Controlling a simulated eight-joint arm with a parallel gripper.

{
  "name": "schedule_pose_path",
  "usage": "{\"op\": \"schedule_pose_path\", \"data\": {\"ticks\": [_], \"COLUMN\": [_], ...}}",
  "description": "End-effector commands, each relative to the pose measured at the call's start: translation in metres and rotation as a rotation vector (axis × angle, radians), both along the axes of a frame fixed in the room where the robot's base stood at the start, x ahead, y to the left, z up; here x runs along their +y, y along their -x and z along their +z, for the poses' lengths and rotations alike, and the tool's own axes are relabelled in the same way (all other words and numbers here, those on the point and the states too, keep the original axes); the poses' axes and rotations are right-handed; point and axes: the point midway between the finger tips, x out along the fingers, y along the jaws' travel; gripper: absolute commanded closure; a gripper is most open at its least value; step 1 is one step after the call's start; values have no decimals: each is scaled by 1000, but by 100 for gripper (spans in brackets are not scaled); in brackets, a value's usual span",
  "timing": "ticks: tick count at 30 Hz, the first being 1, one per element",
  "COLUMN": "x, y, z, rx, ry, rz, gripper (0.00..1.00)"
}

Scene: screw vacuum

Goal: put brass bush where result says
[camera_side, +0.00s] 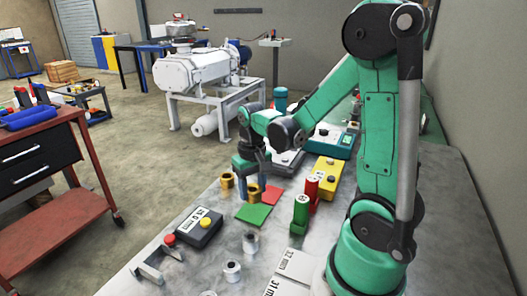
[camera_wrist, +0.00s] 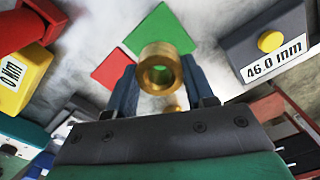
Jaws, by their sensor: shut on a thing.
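My gripper (camera_wrist: 158,88) is shut on a brass bush (camera_wrist: 158,68), a short ring with an open bore, between its two blue fingers. In the side view the held bush (camera_side: 253,192) shows low between the fingers, above the table. A second brass piece (camera_side: 227,181) stands left of my gripper; a brass bit (camera_wrist: 172,108) also shows behind the held bush in the wrist view. A green square (camera_wrist: 160,28) and a red square (camera_wrist: 112,69) lie flat on the table beyond the bush. A dark box (camera_wrist: 265,50) with a yellow button reads 46.0 mm.
A yellow box (camera_side: 327,172) and red and green blocks (camera_side: 301,210) stand right of the squares. Several grey rings (camera_side: 250,243), a metal bracket (camera_side: 158,262) and labelled white cards (camera_side: 294,265) lie nearer the camera. Bare table lies around the green square.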

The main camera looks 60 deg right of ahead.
Motion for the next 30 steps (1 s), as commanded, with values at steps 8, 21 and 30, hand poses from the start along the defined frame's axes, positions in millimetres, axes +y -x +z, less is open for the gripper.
{"op": "schedule_pose_path", "data": {"ticks": [8,21,30], "x": [0,0,0], "y": [0,0,0], "z": [-31,-40,-42], "rx": [0,0,0], "ry": [0,0,0], "rz": [0,0,0], "gripper": [100,100,21]}}
